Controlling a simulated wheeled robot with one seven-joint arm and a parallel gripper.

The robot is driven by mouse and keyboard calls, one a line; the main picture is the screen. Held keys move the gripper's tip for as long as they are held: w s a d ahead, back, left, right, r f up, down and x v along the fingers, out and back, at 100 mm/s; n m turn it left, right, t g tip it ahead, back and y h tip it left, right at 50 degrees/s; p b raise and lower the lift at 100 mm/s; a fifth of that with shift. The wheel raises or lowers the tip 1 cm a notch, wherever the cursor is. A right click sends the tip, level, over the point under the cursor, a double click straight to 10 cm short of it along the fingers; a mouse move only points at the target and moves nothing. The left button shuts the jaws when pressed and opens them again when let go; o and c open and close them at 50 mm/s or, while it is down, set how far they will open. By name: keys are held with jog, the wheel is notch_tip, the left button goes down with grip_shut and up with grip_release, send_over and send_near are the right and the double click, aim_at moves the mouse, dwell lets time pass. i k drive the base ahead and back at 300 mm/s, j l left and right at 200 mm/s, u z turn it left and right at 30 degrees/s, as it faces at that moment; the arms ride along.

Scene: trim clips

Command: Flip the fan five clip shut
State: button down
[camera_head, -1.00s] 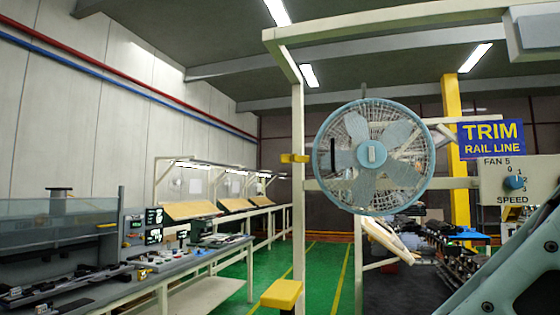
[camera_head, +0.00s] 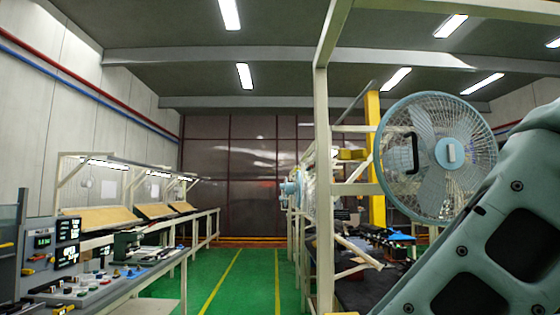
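A large blue-grey fan (camera_head: 437,157) with a round wire cage hangs from the pale frame at the right. A black, handle-shaped piece (camera_head: 412,153) stands upright on the cage's left side. I cannot tell whether it is the clip, nor whether it is open or shut. A yellow block (camera_head: 352,154) sits on the frame left of the fan; its role is unclear. My arm (camera_head: 490,235) fills the lower right and covers the fan's lower right edge. My gripper is out of view.
A pale upright post (camera_head: 323,180) stands left of the fan. A green aisle (camera_head: 240,285) with yellow lines runs clear ahead. A workbench (camera_head: 110,290) with panels and small parts lines the left.

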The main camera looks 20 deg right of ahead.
aim_at(343, 155)
jog(key=i+j, duration=0.15)
jog(key=j, duration=0.2)
jog(key=i+j+z, duration=0.1)
jog(key=j, duration=0.25)
jog(key=i+j+z, duration=0.1)
jog(key=j, duration=0.25)
jog(key=i+j, duration=0.25)
jog(key=j+z, duration=0.05)
jog(key=j, duration=0.05)
